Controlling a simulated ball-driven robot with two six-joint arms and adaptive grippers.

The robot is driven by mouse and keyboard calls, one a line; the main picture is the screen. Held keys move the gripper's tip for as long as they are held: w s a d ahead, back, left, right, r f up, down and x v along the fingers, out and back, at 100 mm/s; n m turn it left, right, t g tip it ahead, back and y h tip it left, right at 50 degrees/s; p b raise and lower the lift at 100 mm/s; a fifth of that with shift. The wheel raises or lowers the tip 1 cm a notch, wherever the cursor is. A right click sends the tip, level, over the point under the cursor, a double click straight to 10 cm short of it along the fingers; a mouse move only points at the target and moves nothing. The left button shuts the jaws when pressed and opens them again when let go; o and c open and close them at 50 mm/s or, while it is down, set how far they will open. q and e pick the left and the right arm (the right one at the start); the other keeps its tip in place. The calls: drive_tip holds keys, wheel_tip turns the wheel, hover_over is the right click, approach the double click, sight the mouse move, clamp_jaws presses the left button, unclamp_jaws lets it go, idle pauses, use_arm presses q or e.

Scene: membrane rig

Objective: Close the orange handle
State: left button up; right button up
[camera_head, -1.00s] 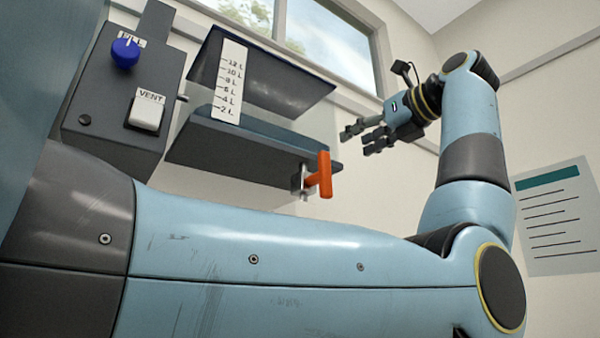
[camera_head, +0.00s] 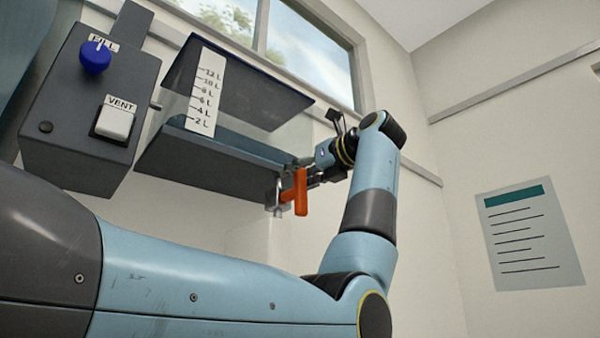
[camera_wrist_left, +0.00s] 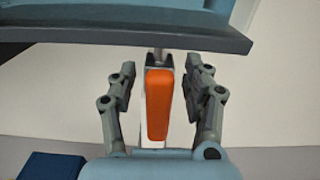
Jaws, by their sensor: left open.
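The orange handle (camera_head: 298,193) sits on a metal valve under the right end of the dark tank (camera_head: 215,160). In the left wrist view the orange handle (camera_wrist_left: 158,103) stands between the two fingers, with a visible gap on each side. My left gripper (camera_wrist_left: 160,95) is open around the handle and not closed on it. In the head view my left gripper (camera_head: 312,172) is at the handle, its fingers partly hidden behind it. My right gripper is not in view.
A grey panel with a blue knob (camera_head: 96,57) and a white VENT switch (camera_head: 114,122) stands left of the tank. The tank has a white litre scale (camera_head: 206,92). A printed sheet (camera_head: 528,238) hangs on the right wall. The tank's underside lies close above the handle.

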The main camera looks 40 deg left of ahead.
sight(294, 194)
use_arm(q)
clamp_jaws()
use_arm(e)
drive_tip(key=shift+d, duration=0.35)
use_arm(q)
drive_tip(key=shift+s+n, duration=0.1)
drive_tip(key=shift+n, duration=0.2)
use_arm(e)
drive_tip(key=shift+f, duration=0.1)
use_arm(q)
drive_tip(key=n, duration=0.1)
drive_tip(key=s+n+b, duration=0.1)
drive_tip(key=n, duration=0.1)
drive_tip(key=shift+s+f+n, duration=0.15)
drive_tip(key=shift+f+n, duration=0.15)
drive_tip(key=shift+s+a+f+n+b, duration=0.1)
drive_tip(key=shift+s+f+n+b, duration=0.55)
drive_tip(key=shift+n, duration=1.6)
drive_tip(key=shift+s+d+f+n+b, duration=0.15)
drive_tip(key=shift+f+n+b, duration=0.45)
drive_tip(key=shift+n+b, duration=1.15)
drive_tip(key=shift+s+a+f+n+b, duration=0.15)
drive_tip(key=shift+s+f+n+b, duration=0.4)
drive_tip(key=shift+n, duration=2.15)
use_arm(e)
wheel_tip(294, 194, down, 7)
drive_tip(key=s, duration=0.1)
use_arm(q)
drive_tip(key=shift+w+f, duration=0.1)
